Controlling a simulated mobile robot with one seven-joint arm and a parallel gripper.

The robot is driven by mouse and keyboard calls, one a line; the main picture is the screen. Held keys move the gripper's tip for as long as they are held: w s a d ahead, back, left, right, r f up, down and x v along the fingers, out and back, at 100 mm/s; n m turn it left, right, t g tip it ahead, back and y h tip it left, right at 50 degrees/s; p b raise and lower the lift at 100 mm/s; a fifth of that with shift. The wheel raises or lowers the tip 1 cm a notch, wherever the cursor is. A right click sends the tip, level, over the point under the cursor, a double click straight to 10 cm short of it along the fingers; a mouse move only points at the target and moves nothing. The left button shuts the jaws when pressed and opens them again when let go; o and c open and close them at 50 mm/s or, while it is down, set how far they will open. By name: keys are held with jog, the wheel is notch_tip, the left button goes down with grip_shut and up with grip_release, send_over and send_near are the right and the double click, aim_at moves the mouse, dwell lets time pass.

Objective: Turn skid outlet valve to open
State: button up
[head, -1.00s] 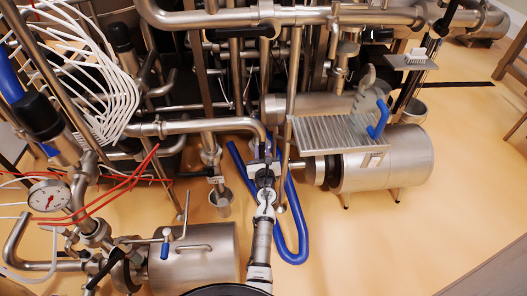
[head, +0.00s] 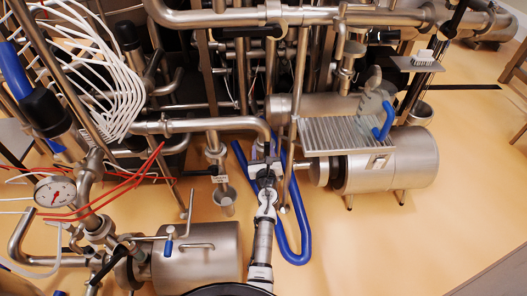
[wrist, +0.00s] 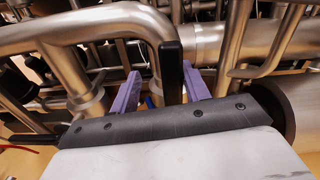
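My gripper (head: 266,172) is low in front of the steel pipework, below the downturned end of a horizontal pipe (head: 205,125). In the wrist view its two purple fingers (wrist: 161,92) are spread apart. A black upright bar (wrist: 171,70) stands between them, nearer the right finger, in front of a vertical pipe. It looks like a valve lever, but the valve body is hidden behind my gripper. I cannot tell whether a finger touches the bar. No finger is closed on it.
A blue hose (head: 303,240) loops on the floor just right of my arm. A steel motor (head: 390,165) with a ridged plate (head: 345,135) stands to the right. A steel cylinder (head: 195,262) and a gauge (head: 55,191) are at lower left. The floor at front right is clear.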

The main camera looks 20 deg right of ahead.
jog(key=shift+w+a+r, duration=0.1)
dwell(0.3)
jog(key=v, duration=1.4)
